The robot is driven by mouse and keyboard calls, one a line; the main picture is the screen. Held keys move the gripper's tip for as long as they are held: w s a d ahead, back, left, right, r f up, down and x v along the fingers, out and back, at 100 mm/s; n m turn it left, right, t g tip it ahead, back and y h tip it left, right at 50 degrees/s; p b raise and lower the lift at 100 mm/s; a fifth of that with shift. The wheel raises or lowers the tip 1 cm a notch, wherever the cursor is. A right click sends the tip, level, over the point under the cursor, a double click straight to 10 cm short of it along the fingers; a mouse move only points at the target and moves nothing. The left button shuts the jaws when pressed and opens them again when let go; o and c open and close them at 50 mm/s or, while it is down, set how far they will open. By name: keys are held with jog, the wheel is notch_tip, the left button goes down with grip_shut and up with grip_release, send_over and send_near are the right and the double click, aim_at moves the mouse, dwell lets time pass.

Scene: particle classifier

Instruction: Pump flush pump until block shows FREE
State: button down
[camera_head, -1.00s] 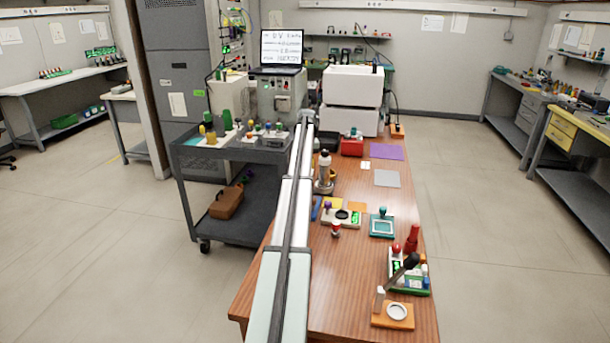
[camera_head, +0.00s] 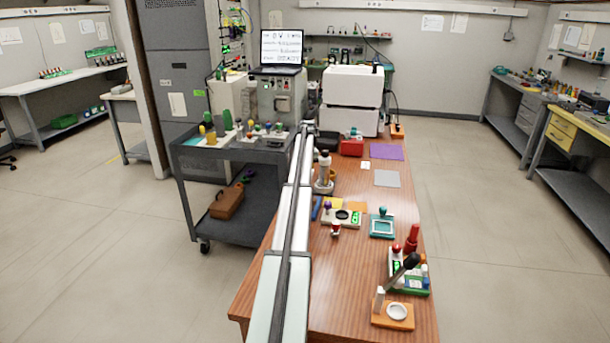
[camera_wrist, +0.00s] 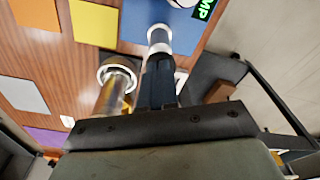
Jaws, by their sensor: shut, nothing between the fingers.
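In the wrist view the flush pump shows as a pale cylinder (camera_wrist: 159,38) with a white ring, on a blue base (camera_wrist: 135,25). A green label (camera_wrist: 204,8) ending in "MP" is cut off by the top edge. My gripper (camera_wrist: 160,82) is shut and empty, its dark fingertips close beside or over the cylinder; I cannot tell whether they touch. In the head view my arm hides the gripper and most of the pump. A laptop (camera_head: 281,52) at the back shows several lines of text, too small to read surely.
A clear amber tube (camera_wrist: 115,88) stands close beside my gripper. Yellow (camera_wrist: 95,23), orange (camera_wrist: 36,12), grey (camera_wrist: 22,95) and purple (camera_wrist: 45,136) mats lie on the wooden bench. A dark cart (camera_head: 240,155) stands left of the bench.

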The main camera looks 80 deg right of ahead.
jog(key=shift+f, duration=0.55)
jog(key=shift+a, duration=0.1)
jog(key=shift+s+a+r, duration=0.25)
jog(key=shift+s+a, duration=0.1)
jog(key=shift+a, duration=0.3)
jog(key=shift+s+a+r, duration=0.25)
jog(key=shift+s+a, duration=0.05)
jog(key=shift+a, duration=0.3)
jog(key=shift+r, duration=0.15)
notch_tip(320, 180, up, 14)
jog(key=a, duration=0.1)
jog(key=shift+s+a+f, duration=0.15)
jog(key=shift+s+f, duration=0.1)
jog(key=shift+s, duration=0.1)
